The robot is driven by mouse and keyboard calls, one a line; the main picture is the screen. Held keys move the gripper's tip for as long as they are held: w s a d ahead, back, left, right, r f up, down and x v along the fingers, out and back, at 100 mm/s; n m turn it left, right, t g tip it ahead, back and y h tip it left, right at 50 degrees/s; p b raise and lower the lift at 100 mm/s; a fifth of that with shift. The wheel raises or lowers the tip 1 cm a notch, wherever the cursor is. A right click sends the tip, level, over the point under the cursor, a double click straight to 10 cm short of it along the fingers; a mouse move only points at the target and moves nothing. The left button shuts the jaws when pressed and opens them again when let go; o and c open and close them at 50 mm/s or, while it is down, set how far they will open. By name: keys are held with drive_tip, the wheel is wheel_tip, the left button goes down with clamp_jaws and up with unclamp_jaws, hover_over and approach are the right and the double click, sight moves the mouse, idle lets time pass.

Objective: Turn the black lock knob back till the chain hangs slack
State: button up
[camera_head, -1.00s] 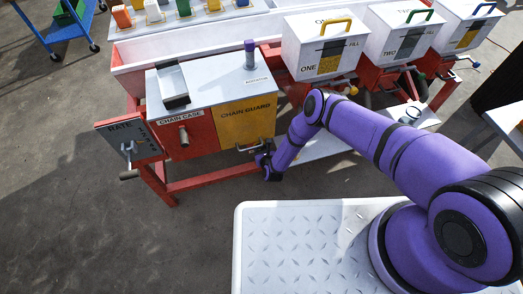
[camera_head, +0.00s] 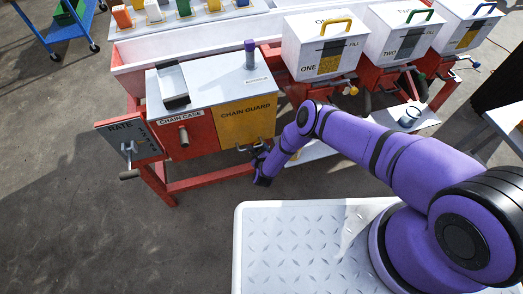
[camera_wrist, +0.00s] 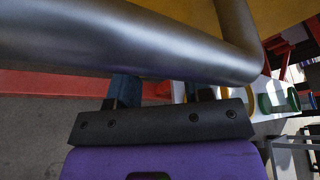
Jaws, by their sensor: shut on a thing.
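I cannot make out a black lock knob or a chain in any view. The red chain case (camera_head: 200,140) and the yellow chain guard (camera_head: 245,117) form the front of the grey-topped housing in the head view. My gripper (camera_head: 261,158) is at the lower edge of the yellow guard, by its bar handle (camera_head: 243,148). In the wrist view the thick grey bar handle (camera_wrist: 150,45) crosses close in front of my gripper (camera_wrist: 160,88), which is shut on it. The bar hides the fingertips.
A rate plate (camera_head: 115,128) with a crank stands left of the housing. White hopper boxes (camera_head: 310,42) with coloured handles stand to the right. A red frame rail (camera_head: 210,181) runs below the guard. The floor in front is open.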

drive_tip(key=shift+n, duration=0.3)
idle(0.4)
drive_tip(key=o, duration=0.9)
drive_tip(key=v, duration=1.1)
drive_tip(key=shift+f, duration=0.15)
